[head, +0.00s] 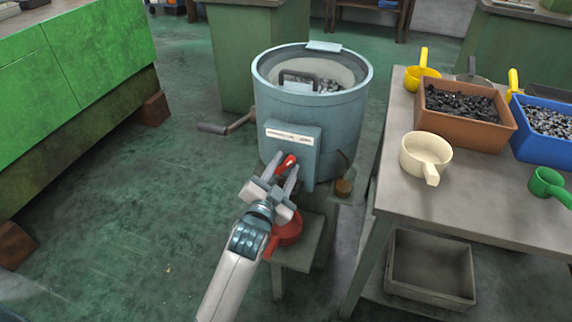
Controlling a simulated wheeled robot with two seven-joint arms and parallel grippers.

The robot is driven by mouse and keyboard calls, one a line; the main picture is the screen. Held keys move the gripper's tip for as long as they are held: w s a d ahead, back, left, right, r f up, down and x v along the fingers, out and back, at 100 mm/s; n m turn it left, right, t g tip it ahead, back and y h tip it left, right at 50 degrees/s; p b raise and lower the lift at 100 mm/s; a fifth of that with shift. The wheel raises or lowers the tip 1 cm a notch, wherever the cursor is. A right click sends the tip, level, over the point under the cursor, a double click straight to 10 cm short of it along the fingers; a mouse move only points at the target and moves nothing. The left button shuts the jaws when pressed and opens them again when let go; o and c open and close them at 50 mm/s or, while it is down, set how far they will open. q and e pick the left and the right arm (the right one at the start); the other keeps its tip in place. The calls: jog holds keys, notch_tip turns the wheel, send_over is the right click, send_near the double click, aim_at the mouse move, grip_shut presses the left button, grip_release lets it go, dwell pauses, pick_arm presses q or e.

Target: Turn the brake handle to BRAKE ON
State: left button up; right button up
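The brake handle (287,163) is a small red lever on the front of a grey-blue box (305,140) fixed to the side of a round drum machine (340,118). A pale label strip runs across the top of the box; its words are too small to read. My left gripper (284,170) is at the lever, with its two fingers spread apart on either side of the red grip. I cannot tell whether the fingers touch it. The lever's lower part is hidden by the gripper. My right gripper is not in view.
A crank handle (213,128) sticks out left of the drum. A red part (285,232) sits below my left gripper. At the right, a table (480,205) holds a brown bin (460,122), a blue bin (541,145) and scoops. Open green floor lies at the left.

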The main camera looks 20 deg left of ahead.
pick_arm(q)
jog(key=shift+w, duration=0.65)
jog(key=shift+c, duration=0.2)
grip_shut()
